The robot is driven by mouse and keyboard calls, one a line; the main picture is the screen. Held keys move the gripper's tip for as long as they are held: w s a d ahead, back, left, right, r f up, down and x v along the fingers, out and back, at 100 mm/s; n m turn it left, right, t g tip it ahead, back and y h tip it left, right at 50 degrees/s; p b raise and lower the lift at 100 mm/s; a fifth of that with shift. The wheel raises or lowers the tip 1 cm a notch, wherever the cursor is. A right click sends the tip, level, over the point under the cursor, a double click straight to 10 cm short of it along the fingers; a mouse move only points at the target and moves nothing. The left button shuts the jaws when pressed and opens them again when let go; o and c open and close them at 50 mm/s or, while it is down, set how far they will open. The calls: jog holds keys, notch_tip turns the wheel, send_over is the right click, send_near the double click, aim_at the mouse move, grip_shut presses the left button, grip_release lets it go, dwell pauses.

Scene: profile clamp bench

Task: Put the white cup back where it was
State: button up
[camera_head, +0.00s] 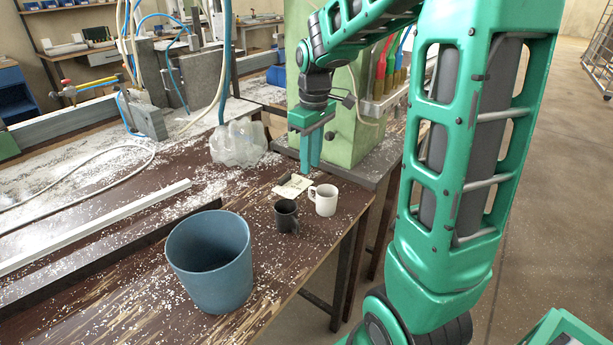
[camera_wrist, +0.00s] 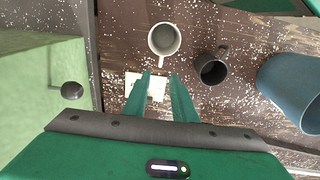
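The white cup (camera_head: 324,200) stands upright on the brown bench near its right edge, with its handle toward the left. In the wrist view the white cup (camera_wrist: 164,39) shows from above, empty, just beyond my fingertips. My gripper (camera_head: 311,167) hangs above the bench, pointing down, behind and above the cup and not touching it. In the wrist view my gripper (camera_wrist: 160,76) has its two fingers apart with nothing held between them. A pale paper square (camera_head: 292,186) lies on the bench beside the cup, partly behind my fingers in the wrist view (camera_wrist: 155,88).
A dark cup (camera_head: 286,216) stands close to the white cup, on its left. A large blue bin (camera_head: 210,262) stands farther left and nearer. A green machine housing (camera_head: 345,120) rises behind my gripper. A clear plastic jug (camera_head: 238,145) and white chips are on the bench.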

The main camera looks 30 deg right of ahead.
jog(key=s+f+m, duration=0.1)
jog(key=s+m, duration=0.9)
jog(key=s, duration=1.6)
jog(key=shift+d+f, duration=0.2)
jog(key=shift+d, duration=0.25)
